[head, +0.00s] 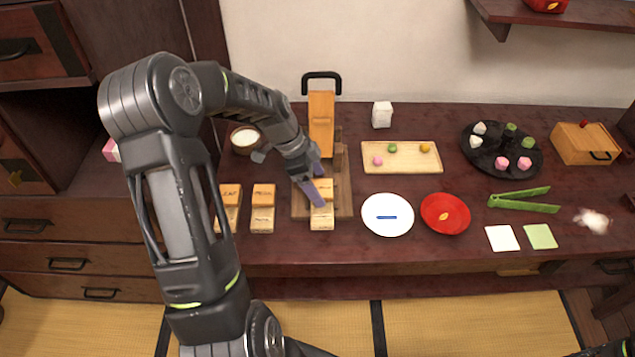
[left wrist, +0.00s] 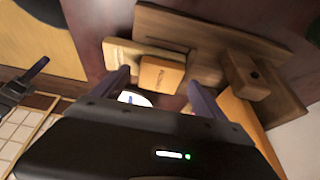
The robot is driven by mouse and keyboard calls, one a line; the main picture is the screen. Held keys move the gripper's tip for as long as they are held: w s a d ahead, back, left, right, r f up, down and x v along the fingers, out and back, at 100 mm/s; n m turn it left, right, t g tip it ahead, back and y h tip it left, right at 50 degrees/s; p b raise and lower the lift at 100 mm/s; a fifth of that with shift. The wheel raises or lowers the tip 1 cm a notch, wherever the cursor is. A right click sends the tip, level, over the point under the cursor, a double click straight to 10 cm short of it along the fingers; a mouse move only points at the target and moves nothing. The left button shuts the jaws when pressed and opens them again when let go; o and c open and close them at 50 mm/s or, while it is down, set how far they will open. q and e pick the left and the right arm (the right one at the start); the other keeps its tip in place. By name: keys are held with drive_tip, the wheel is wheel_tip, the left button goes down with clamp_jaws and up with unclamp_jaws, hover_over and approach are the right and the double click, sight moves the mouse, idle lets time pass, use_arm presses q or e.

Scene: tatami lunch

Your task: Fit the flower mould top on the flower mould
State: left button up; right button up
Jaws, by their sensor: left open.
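My left gripper (head: 318,186) is open, fingers spread around a small wooden mould block (head: 321,187) on the brown press board (head: 343,205). In the left wrist view this orange-tan labelled block (left wrist: 161,75) sits between the open fingers (left wrist: 154,82); contact with them cannot be told. A paler wooden block (head: 321,216) lies just in front of it and also shows in the left wrist view (left wrist: 140,54). The labels are too small to tell which is the flower mould or its top. A dark part of my right arm (left wrist: 18,88) shows at the left wrist view's edge; its jaws are unclear.
Two more pairs of mould blocks, (head: 230,194) and (head: 263,195), lie left of the board. A wooden press lever (head: 321,125) stands behind. A white plate (head: 387,228), red plate (head: 461,214) and wooden tray (head: 372,164) are to the right. Green tongs (head: 525,205) lie beyond.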

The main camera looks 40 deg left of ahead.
use_arm(q)
drive_tip(key=v, duration=0.7)
drive_tip(key=shift+r+b, duration=0.15)
drive_tip(key=shift+b, duration=0.25)
drive_tip(key=shift+a, duration=0.1)
